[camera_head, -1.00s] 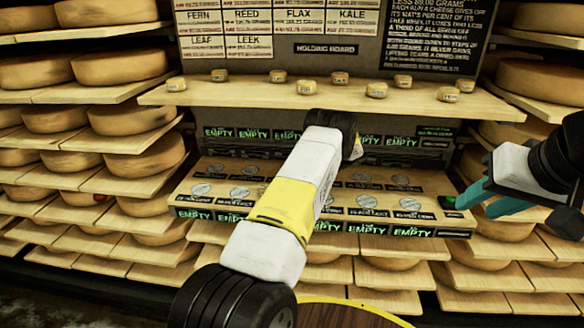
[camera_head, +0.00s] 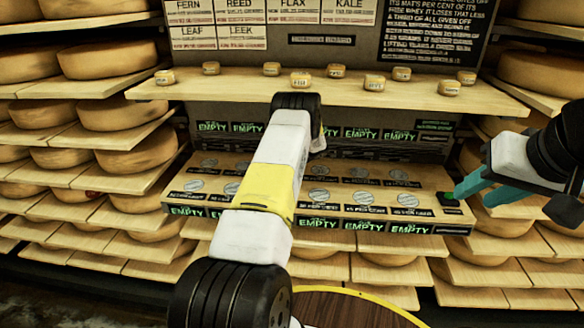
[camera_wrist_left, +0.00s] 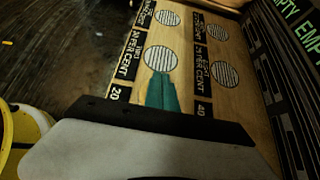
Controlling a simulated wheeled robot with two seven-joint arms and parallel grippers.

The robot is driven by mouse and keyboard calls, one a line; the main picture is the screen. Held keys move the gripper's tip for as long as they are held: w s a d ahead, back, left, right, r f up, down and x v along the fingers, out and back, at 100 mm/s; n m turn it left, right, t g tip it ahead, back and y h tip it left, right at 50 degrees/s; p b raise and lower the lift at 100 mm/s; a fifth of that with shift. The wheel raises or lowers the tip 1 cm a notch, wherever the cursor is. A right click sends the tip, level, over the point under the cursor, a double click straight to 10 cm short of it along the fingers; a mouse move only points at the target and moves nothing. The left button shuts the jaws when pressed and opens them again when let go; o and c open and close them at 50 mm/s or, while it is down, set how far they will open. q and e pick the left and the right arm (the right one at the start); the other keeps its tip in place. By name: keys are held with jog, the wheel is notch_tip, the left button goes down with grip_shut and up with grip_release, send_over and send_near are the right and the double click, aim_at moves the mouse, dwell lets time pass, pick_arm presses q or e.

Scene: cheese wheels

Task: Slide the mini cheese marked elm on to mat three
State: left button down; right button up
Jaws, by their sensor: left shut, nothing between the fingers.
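Several mini cheeses, small and yellow with tiny labels, stand in loose rows on the upper wooden shelf (camera_head: 230,91); one (camera_head: 300,80) is near its middle. I cannot read which is marked elm. Round grey mats, one of them here (camera_head: 319,195), lie in rows on the lower board (camera_head: 440,190); I cannot tell which is mat three. My left gripper (camera_wrist_left: 161,82) is shut and empty, its teal fingertips over the board just below a striped mat (camera_wrist_left: 160,58). In the head view my left arm hides it. My right gripper (camera_head: 457,201) is open and empty at the board's right end.
A sign board (camera_head: 320,40) with name cards stands behind the upper shelf. Green EMPTY labels (camera_head: 317,222) line the lower board's front edge and back. Racks of large cheese wheels (camera_head: 125,121) flank both sides. A round brown table top (camera_head: 350,308) with yellow rim shows at the bottom.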

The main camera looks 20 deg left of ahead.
pick_arm(q)
jog(key=shift+d+f, duration=0.1)
jog(key=shift+f, duration=0.6)
jog(key=shift+s+f, duration=0.1)
jog(key=shift+f, duration=0.15)
jog(key=shift+d+f, duration=0.1)
jog(key=shift+d, duration=0.15)
jog(key=d, duration=0.3)
jog(key=w+d, duration=0.1)
jog(key=d, duration=0.2)
jog(key=shift+w, duration=0.2)
jog(key=shift+d, duration=0.1)
jog(key=shift+w+r, duration=0.1)
jog(key=shift+r, duration=0.7)
